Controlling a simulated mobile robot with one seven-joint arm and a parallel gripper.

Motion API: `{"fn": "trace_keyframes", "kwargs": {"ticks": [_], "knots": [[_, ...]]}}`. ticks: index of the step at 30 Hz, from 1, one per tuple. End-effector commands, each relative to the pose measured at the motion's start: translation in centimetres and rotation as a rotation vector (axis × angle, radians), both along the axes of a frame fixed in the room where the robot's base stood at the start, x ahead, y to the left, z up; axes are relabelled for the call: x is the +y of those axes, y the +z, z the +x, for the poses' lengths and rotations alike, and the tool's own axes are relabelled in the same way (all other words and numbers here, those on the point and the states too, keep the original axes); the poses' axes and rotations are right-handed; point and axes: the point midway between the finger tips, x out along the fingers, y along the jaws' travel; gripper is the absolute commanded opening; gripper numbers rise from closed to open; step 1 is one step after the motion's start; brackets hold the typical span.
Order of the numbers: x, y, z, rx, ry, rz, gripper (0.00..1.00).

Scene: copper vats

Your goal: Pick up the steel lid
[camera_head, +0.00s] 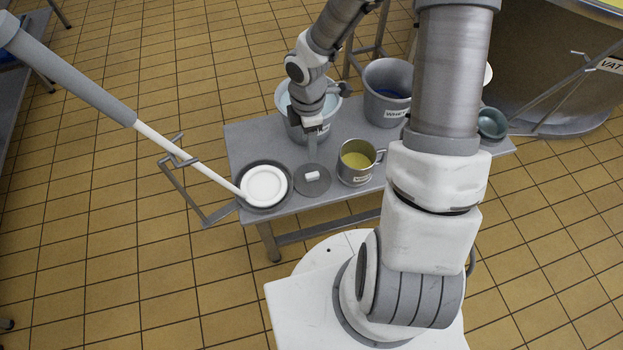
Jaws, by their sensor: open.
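The steel lid (313,188) is a flat grey disc with a small white block-shaped knob on top. It lies on the near part of the grey bench (256,146), between a dark round dish and a steel mug. My gripper (312,158) points down just behind and above the lid's knob, as seen in the head view. It is open and holds nothing. Its fingers show nearly edge-on, so the gap between them and their exact height over the knob are hard to tell.
The steel mug (357,176) holds yellow liquid. The dark dish (287,199) holds a white disc, where a long pole (165,145) ends. A pot (283,100) stands behind my gripper, beside a labelled bucket (388,78). A small bowl (493,124) is at right.

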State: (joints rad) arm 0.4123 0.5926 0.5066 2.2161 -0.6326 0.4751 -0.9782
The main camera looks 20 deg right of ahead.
Motion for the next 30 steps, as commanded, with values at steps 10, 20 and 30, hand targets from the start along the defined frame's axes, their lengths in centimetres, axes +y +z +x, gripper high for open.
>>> {"fn": "trace_keyframes", "kwargs": {"ticks": [10, 20, 30], "knots": [[0.0, -7.6, -0.1, 0.001, 0.000, -0.001, 0.57], [-0.2, -9.4, -0.2, 0.001, -0.002, -0.001, 0.57], [-0.7, -13.7, -0.9, 0.001, -0.001, 0.000, 0.57]]}}
